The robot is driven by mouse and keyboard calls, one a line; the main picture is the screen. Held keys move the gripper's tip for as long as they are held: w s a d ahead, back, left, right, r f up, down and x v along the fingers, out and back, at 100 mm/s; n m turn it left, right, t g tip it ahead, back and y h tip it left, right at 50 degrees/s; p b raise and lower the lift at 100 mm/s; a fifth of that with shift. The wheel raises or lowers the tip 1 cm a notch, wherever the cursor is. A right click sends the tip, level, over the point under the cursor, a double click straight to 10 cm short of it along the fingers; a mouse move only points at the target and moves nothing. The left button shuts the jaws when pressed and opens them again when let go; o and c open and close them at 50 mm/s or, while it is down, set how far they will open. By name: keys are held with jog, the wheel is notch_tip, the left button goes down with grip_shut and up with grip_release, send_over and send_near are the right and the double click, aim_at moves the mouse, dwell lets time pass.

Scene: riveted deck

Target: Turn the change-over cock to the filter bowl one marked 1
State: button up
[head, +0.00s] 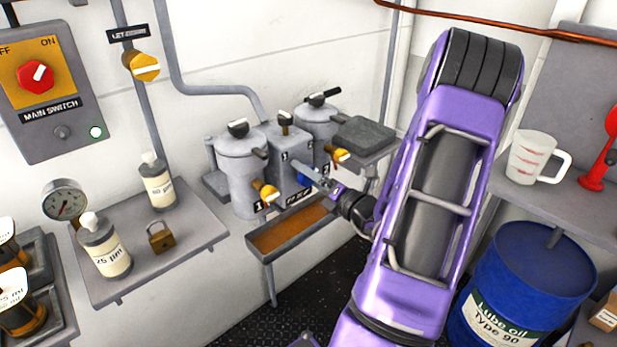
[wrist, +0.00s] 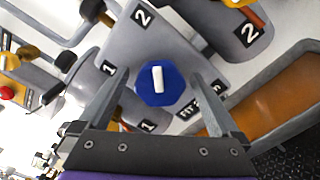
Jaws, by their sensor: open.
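The change-over cock is a blue knob (wrist: 160,88) with a white bar, on a grey block (wrist: 188,48) marked 1 and 2. In the wrist view the white bar (wrist: 157,78) points roughly at the mark 2 (wrist: 143,16), not at the mark 1 (wrist: 107,68). My gripper (wrist: 157,72) is open, with one finger on each side of the knob in this view; I cannot tell whether they touch it. In the head view the knob (head: 304,173) is partly hidden by my gripper (head: 318,177). Filter bowl 1 (head: 239,170) is left of the block, filter bowl 2 (head: 313,122) right.
A drip tray (head: 262,243) with brown liquid is below the block. Yellow-handled drain cocks (head: 267,193) stick out from the bowls. A shelf (head: 190,240) with bottles and a padlock is at the left, and a blue oil drum (head: 535,280) at the right.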

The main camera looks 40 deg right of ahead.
jog(key=shift+w, duration=0.15)
jog(key=c, duration=1.4)
